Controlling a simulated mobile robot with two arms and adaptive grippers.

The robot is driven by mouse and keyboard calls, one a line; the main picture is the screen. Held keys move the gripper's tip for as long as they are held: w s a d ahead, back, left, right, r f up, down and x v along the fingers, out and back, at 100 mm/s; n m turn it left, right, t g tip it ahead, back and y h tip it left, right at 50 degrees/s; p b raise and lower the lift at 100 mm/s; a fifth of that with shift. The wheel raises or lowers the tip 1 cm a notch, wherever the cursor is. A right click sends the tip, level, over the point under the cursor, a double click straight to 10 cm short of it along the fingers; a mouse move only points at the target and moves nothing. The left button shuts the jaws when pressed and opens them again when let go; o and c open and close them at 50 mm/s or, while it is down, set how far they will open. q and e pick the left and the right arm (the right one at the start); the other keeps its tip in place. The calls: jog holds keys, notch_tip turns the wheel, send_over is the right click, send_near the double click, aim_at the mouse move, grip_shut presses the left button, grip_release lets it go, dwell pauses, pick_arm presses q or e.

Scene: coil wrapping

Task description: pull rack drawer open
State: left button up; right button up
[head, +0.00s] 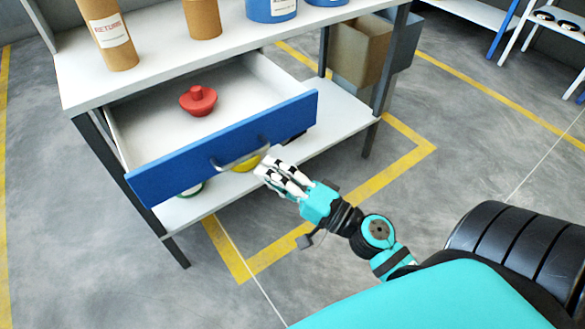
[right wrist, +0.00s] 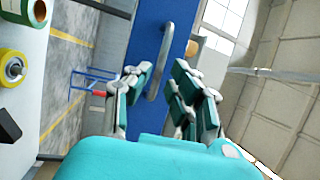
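The rack drawer (head: 222,148) has a blue front and a white inside, and it stands well out from under the rack's upper shelf. Its curved metal handle (head: 228,164) is at the middle of the front. In the right wrist view the handle (right wrist: 161,66) lies ahead, between the lines of my fingers. My right gripper (head: 270,168) is at the right end of the handle, fingers spread. In the right wrist view the gripper (right wrist: 162,88) is open with nothing between its pads; whether a fingertip touches the handle cannot be told. My left gripper is out of view.
A red knobbed object (head: 198,100) lies in the drawer. Cardboard tubes (head: 108,38) and blue containers (head: 270,8) stand on the rack's top. A yellow roll (right wrist: 13,67) is on the lower shelf (head: 330,125). Floor in front is clear.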

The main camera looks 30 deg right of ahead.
jog(key=v, duration=0.5)
jog(key=shift+s+d, duration=0.1)
jog(key=shift+s, duration=0.1)
